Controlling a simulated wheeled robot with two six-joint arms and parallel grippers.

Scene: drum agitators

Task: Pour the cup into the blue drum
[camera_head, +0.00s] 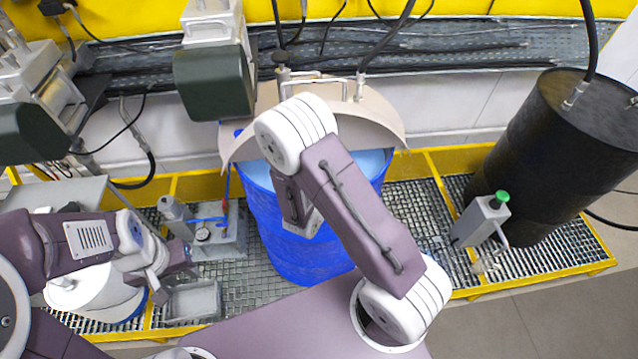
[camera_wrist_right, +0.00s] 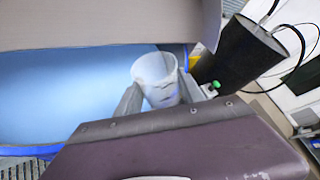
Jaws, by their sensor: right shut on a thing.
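The blue drum (camera_head: 284,248) stands in the middle of the head view, open at the top under a raised beige half-lid (camera_head: 385,125). My right arm reaches over it and hides part of its mouth. In the right wrist view, my right gripper (camera_wrist_right: 160,96) is shut on a whitish translucent cup (camera_wrist_right: 156,70), one finger on each side. The cup appears beside the pale blue drum interior (camera_wrist_right: 70,95), near the rim; its exact height and tilt are hard to judge. My left gripper (camera_head: 172,272) is low at the left, apart from the drum; its fingers are too unclear to read.
A dark green motor (camera_head: 214,82) hangs above the blue drum's left side. A grey tray (camera_head: 192,302) and white round container (camera_head: 95,290) are near my left gripper. Yellow-edged grating lies beneath.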

